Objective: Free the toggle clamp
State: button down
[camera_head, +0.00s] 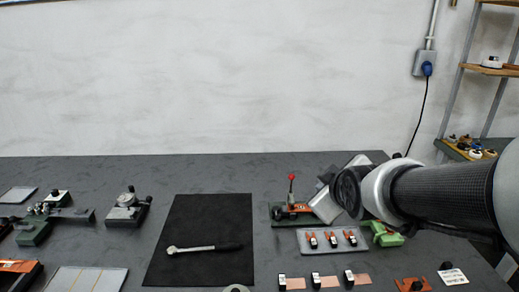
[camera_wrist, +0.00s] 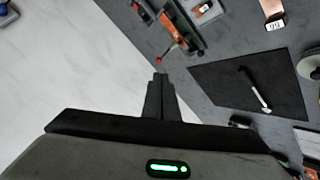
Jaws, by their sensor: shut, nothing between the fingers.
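The toggle clamp (camera_head: 297,208) sits on a green base at the right of centre in the head view. Its handle stands upright with a red knob (camera_head: 291,177) on top. In the wrist view the orange clamp (camera_wrist: 182,22) is near the top, and its red knob (camera_wrist: 158,60) shows just beyond my fingertips. My gripper (camera_wrist: 160,77) is shut and empty, apart from the clamp. In the head view my wrist is just right of the clamp, and my fingertips cannot be made out. What the clamp presses on is too small to tell.
A grey tray (camera_head: 302,249) with several orange-and-black pieces lies in front of the clamp. A black mat (camera_head: 190,270) with a ratchet wrench (camera_head: 190,249) lies to the left. A green block (camera_head: 387,236) is near my arm. The table's back strip is clear.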

aim_at(292, 178)
jog(key=w+f+n+t+b, duration=0.3)
jog(key=w+f+n+b, duration=0.2)
jog(key=f, duration=0.2)
jog(key=w+f+n+t+y+b, duration=0.1)
jog(key=w+f+n+t+b, duration=0.2)
jog(key=w+f+n+b, duration=0.1)
notch_tip(292, 178, down, 3)
jog(key=shift+w+a+f+n+b, duration=0.2)
jog(key=shift+w+a+n+b, duration=0.2)
jog(key=shift+n+b, duration=0.55)
jog(key=w, duration=0.4)
jog(key=w+b, duration=0.1)
jog(key=w, duration=0.4)
jog(key=w+a+f+b, duration=0.1)
jog(key=w, duration=0.4)
